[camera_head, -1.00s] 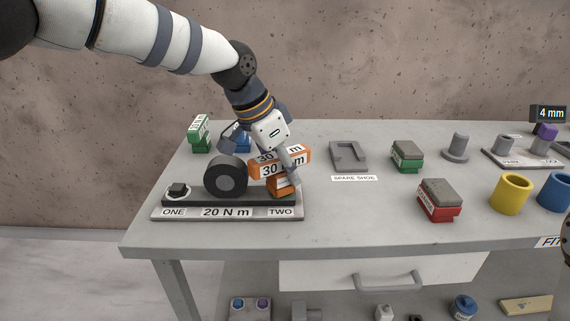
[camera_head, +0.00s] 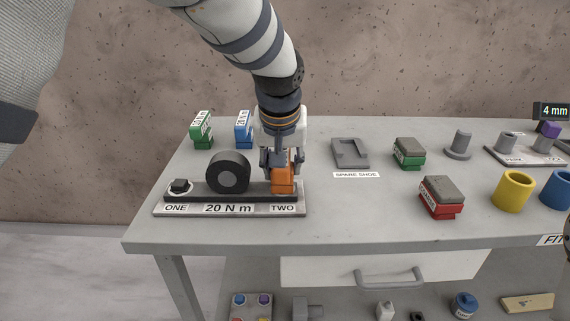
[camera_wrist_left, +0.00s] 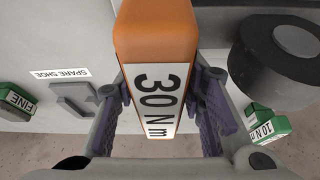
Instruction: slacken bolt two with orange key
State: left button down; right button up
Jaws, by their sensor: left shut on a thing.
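The orange key (camera_head: 283,181) stands over the TWO end of the base plate (camera_head: 165,210). Bolt two is hidden beneath it. My left gripper (camera_head: 281,165) is above and behind the key, shut on it. In the left wrist view the key (camera_wrist_left: 157,30) lies between the fingers, its 30 N m label facing the camera. Whether the key is fully seated on the bolt cannot be seen. Bolt one (camera_head: 180,186) is exposed at the ONE end. A dark roller (camera_head: 228,173) sits between the two ends.
Green (camera_head: 201,129) and blue (camera_head: 243,128) keys stand behind the plate. The spare shoe (camera_head: 350,153), a green block (camera_head: 409,153), a red block (camera_head: 441,197) and a yellow cup (camera_head: 514,191) are to the right. The bench (camera_head: 350,220) is clear in front.

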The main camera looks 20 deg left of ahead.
pick_arm(q)
jog(key=shift+n, duration=0.4)
jog(key=shift+r, duration=1.8)
jog(key=shift+r, duration=2.5)
